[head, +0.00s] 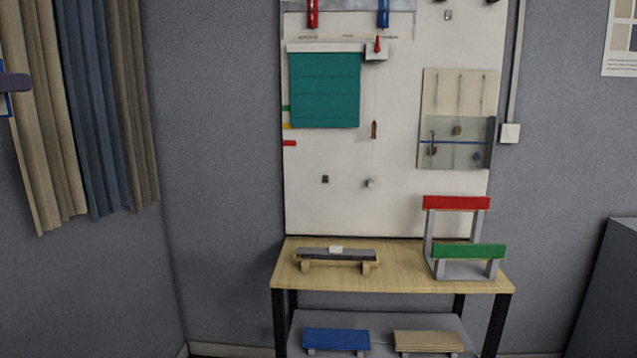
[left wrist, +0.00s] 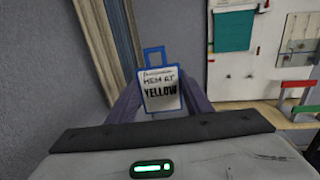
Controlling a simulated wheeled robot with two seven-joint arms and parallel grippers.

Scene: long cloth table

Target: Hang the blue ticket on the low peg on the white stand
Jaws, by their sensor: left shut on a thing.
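The blue ticket (left wrist: 162,92) is a white card in a blue frame with a square loop on top. Its print is partly legible and includes "YELLOW". My left gripper (left wrist: 158,103) is shut on it, with a purple-grey finger on each side and the loop upward. In the head view the gripper (head: 14,82) and a sliver of the ticket (head: 5,104) show at the left edge, far left of the board. A pale stand (head: 428,232) with red and green bars is on the table; I cannot make out a low peg on it. My right gripper is out of view.
A white board (head: 330,205) behind the wooden table (head: 400,278) carries a teal cloth (head: 325,90), small hooks and a clear pocket (head: 455,145). A grey bar on a wooden rest (head: 337,257) is on the table. Curtains (head: 95,110) hang left; between them and the board is bare wall.

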